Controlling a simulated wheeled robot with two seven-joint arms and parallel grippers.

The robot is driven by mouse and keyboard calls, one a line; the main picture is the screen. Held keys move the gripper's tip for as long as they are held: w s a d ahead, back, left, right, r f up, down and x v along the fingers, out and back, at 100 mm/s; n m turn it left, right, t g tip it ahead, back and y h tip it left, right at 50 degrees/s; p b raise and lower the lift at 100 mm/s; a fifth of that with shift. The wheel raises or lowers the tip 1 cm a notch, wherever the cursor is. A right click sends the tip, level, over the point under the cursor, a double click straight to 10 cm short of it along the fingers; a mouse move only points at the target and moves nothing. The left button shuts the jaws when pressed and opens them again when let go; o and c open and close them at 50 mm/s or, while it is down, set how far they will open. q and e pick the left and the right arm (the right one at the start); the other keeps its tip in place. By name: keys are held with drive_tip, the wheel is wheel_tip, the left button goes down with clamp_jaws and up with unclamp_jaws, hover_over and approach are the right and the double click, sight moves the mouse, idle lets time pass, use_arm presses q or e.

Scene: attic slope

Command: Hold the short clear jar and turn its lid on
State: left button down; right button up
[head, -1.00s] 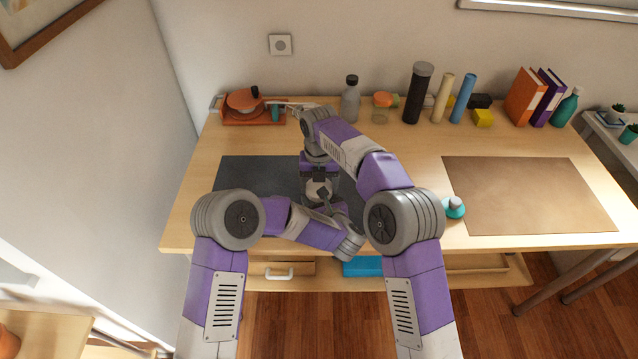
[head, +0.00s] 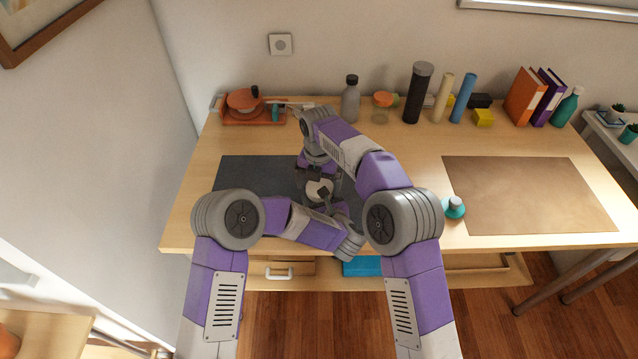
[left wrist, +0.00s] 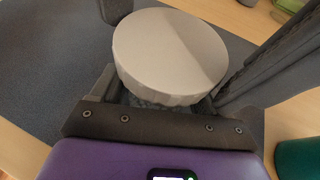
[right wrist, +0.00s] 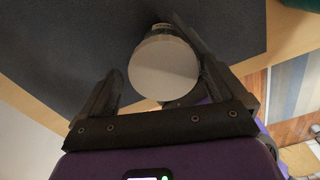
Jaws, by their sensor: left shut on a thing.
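The short clear jar (left wrist: 150,99) stands over the dark mat, mostly hidden under its wide pale grey lid (left wrist: 170,55). The lid sits on top of the jar and looks level; I cannot tell how tight it is. The lid also shows in the head view (head: 318,189) and the right wrist view (right wrist: 163,68). My left gripper (head: 330,194) is shut on the jar from the side, below the lid. My right gripper (right wrist: 155,82) is open above, its fingers spread to either side of the lid, with a clear gap on the left.
The dark mat (head: 245,178) lies under both grippers. A teal item with a grey knob (head: 453,207) stands to the right, beside a brown mat (head: 530,195). A grey bottle (head: 350,100), a black cylinder (head: 417,95) and an orange tray (head: 250,120) line the back.

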use_arm(q)
drive_tip(key=shift+a, duration=0.15)
use_arm(e)
drive_tip(key=shift+r, duration=2.25)
drive_tip(key=shift+r+n, duration=1.7)
drive_tip(key=shift+r, duration=0.05)
drive_tip(key=shift+f, duration=4.05)
drive_tip(key=shift+c, duration=0.4)
